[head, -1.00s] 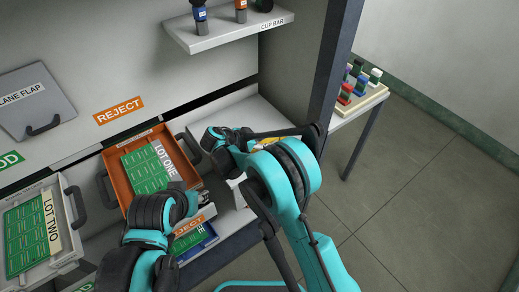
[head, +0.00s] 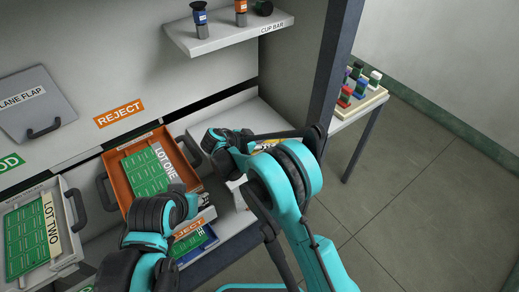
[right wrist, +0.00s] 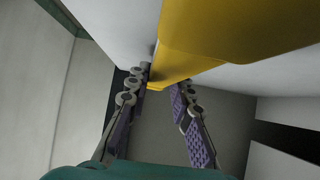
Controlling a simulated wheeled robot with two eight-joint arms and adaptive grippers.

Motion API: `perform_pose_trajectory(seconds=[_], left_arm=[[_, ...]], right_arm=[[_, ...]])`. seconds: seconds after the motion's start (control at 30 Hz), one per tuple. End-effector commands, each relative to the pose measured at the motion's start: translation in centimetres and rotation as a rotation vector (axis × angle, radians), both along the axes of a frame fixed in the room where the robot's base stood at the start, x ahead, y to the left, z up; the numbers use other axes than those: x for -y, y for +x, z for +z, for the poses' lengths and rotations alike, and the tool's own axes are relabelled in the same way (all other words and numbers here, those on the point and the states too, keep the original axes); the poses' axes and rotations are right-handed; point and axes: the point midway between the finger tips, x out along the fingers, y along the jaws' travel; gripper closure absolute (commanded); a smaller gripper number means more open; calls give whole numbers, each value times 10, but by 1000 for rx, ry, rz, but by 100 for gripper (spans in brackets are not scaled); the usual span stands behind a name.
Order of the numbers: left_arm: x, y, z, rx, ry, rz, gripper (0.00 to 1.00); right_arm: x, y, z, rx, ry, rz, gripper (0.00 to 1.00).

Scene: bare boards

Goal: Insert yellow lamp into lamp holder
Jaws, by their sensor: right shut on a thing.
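A large yellow body (right wrist: 225,28), which looks like the yellow lamp, fills the top of the right wrist view. Its lower corner lies between the fingertips of my right gripper (right wrist: 160,82), which is shut on it. In the head view only a small yellow patch (head: 268,143) shows behind my right arm, and that arm hides most of the gripper. My left arm reaches in at the lower left over the orange tray's front; its fingers are hidden, so their opening cannot be told. I cannot make out the lamp holder in either view.
An orange tray (head: 117,182) with a green LOT ONE board and a grey LOT TWO tray (head: 72,250) stand at left. A CUP BAR shelf (head: 215,42) juts out above. A dark post (head: 333,75) stands right of my arm. Colored blocks sit on a side stand (head: 375,100).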

Motion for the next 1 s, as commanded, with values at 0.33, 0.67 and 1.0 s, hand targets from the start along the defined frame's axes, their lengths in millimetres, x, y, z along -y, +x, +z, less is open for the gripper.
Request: perform_pose_trajectory(seconds=[0.33, 0.67, 1.0], left_arm=[[0, 0, 15, 0, 0, 0, 60], [0, 0, 26, 0, 0, 0, 60], [0, 0, 26, 0, 0, 0, 60]], right_arm=[[0, 0, 24, 0, 0, 0, 100], [0, 0, 44, 0, 0, 0, 100], [0, 0, 45, 0, 0, 0, 100]])
